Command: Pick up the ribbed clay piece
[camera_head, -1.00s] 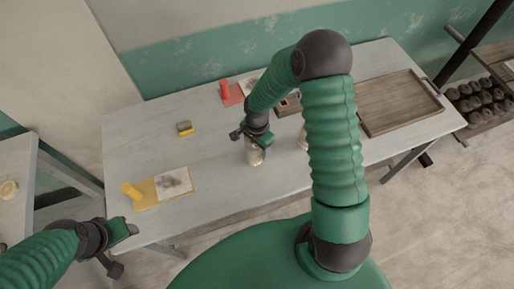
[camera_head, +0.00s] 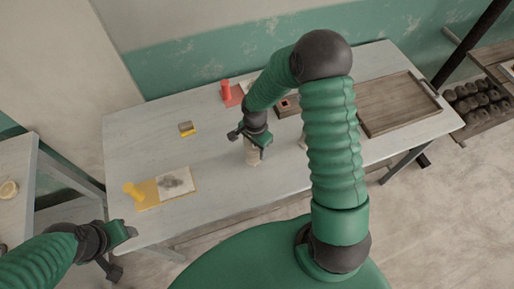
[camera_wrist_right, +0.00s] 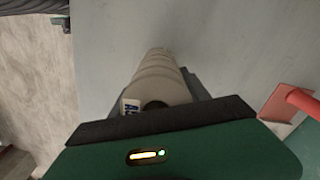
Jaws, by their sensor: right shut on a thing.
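The ribbed clay piece (camera_head: 252,157) is a pale beige, rounded, ridged cylinder near the middle of the table. My right gripper (camera_head: 254,145) is shut on it, over its upper part. In the right wrist view the ribbed clay piece (camera_wrist_right: 158,78) extends out from the dark edge of the gripper, with a small blue-and-white label and a dark hole at its near end. I cannot tell whether it touches the table. My left gripper (camera_head: 122,236) is off the table's front left corner, away from the piece; its fingers are unclear.
On the grey table (camera_head: 225,190) are a yellow board with a stamped pale sheet (camera_head: 176,184), a small grey-and-yellow block (camera_head: 187,129), a red piece (camera_head: 226,92), a brown block with a hole (camera_head: 288,106) and a wooden tray (camera_head: 395,103). Another pale object (camera_head: 303,140) is partly behind my arm.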

